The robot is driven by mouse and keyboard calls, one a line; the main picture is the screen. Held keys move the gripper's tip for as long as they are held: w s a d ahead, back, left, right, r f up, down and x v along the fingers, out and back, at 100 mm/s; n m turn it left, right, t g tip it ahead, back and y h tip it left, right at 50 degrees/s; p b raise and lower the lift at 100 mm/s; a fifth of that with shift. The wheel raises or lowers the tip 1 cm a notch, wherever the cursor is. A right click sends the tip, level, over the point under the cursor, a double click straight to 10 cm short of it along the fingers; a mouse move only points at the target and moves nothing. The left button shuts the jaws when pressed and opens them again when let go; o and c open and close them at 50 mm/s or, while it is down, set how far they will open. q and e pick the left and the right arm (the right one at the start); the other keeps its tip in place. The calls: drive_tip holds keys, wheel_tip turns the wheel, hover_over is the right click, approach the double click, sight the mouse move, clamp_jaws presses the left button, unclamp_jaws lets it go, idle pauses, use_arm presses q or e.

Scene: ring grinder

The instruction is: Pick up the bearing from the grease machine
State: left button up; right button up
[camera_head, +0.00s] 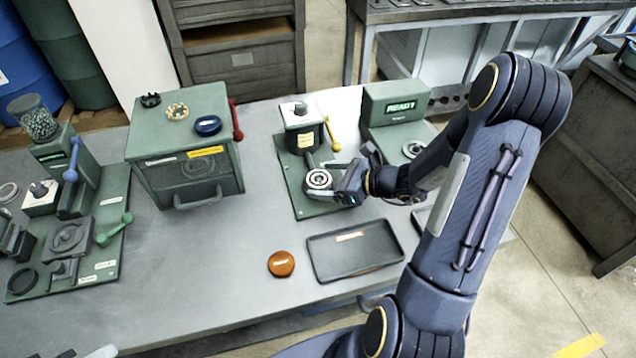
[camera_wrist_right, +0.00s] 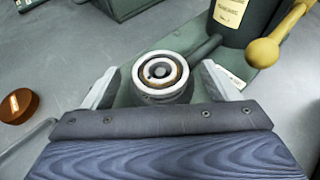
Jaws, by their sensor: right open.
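The bearing (camera_head: 319,179) is a pale metal ring. It sits on the green base of the grease machine (camera_head: 301,126), in front of its post with the yellow lever. In the right wrist view the bearing (camera_wrist_right: 162,70) rests flat on a round seat. My right gripper (camera_head: 335,181) is open, with its fingers on either side of the bearing; it also shows in the right wrist view (camera_wrist_right: 161,84). Gaps show between fingers and bearing, and contact is not visible. Only a small piece, apparently of my left gripper (camera_head: 99,352), shows at the bottom left edge.
A black tray (camera_head: 355,252) and an orange round piece (camera_head: 281,263) lie in front. A green machine with a READY display (camera_head: 398,103) stands right of the grease machine. A green drawer box (camera_head: 185,145) stands left.

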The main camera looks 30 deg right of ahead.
drive_tip(key=shift+w+a+f, duration=0.25)
drive_tip(key=shift+w, duration=0.15)
drive_tip(key=c, duration=1.2)
drive_tip(key=shift+r, duration=0.1)
